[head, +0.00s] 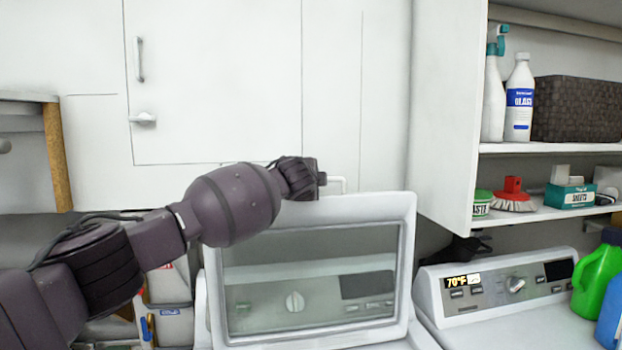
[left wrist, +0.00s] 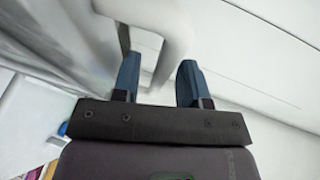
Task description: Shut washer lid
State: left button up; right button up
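The washer lid (head: 408,262) stands open and upright in the middle of the head view, a white frame around a dark glass window. My left arm comes in from the left, and its wrist end is at the lid's top edge. My left gripper (left wrist: 157,82) has its two blue fingers apart in the left wrist view. A white curved bar (left wrist: 172,45) passes close to and partly between the fingertips; I cannot tell whether it touches them or which part it belongs to. In the head view the fingertips cannot be made out. My right gripper is not in view.
A second white machine with a control panel (head: 500,284) stands at the right, with a green jug (head: 597,275) on it. An open cabinet door (head: 450,110) and shelves with bottles and a dark basket (head: 577,109) are above. White cabinets (head: 215,80) fill the back wall.

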pick_arm(q)
jog(key=shift+w, duration=0.3)
jog(key=shift+c, duration=0.2)
grip_shut()
